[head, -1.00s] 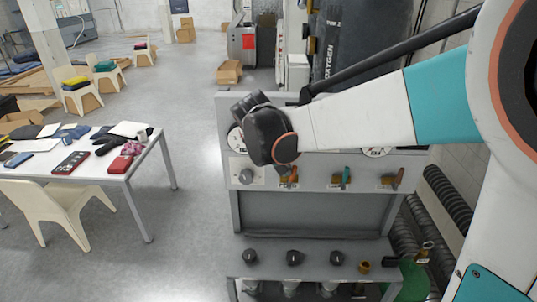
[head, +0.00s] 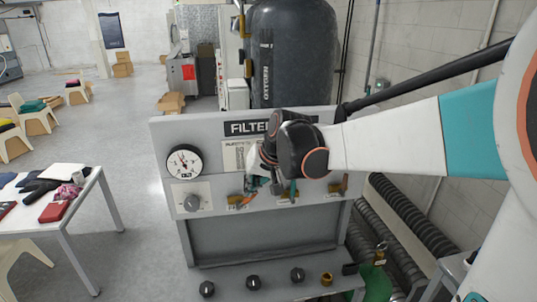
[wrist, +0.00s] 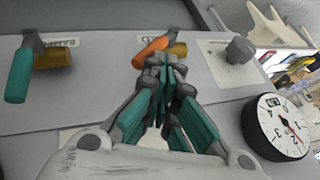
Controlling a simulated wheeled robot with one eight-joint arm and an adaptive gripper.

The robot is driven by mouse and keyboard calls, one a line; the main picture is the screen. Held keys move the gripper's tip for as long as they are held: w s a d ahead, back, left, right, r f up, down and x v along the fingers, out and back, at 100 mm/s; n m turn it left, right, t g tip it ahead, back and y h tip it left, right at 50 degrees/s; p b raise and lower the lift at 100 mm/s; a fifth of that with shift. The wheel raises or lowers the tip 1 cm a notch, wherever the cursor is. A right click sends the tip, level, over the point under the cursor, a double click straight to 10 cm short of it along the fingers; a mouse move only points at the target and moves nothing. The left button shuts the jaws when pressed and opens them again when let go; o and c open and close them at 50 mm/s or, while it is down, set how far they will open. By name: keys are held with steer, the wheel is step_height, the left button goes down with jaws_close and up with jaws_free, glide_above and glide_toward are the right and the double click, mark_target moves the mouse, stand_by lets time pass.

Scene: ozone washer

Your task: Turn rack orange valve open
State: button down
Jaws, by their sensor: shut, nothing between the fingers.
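The valve with the orange handle (head: 243,201) is on the front panel of the grey rack (head: 262,255). Its orange handle (wrist: 152,47) lies slanted beside a brass body in the wrist view. My gripper (wrist: 166,62) is shut and empty, with its teal-padded fingertips right by the orange handle. I cannot tell whether they touch it. In the head view my gripper (head: 263,184) is just above and right of the orange handle, and my wrist covers part of the panel.
A valve with a green handle (head: 292,189) sits just right of the orange one. Another brass valve (head: 338,188) is further right. A round gauge (head: 184,161) and a dark knob (head: 192,202) are on the left. Several knobs line the lower shelf.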

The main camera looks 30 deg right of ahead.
steer(key=d+f+y+b, duration=0.1)
steer(key=b, duration=0.1)
steer(key=s+d+f+m+t+y+b, duration=0.1)
steer(key=y+b, duration=0.1)
steer(key=b, duration=0.1)
steer(key=d+f+t+y+b, duration=0.1)
steer(key=f+y+b, duration=0.1)
steer(key=shift+s+d+m+b, duration=0.2)
steer(key=shift+s+m+b, duration=0.05)
steer(key=shift+m+b, duration=0.05)
steer(key=shift+d, duration=0.1)
stand_by(0.5)
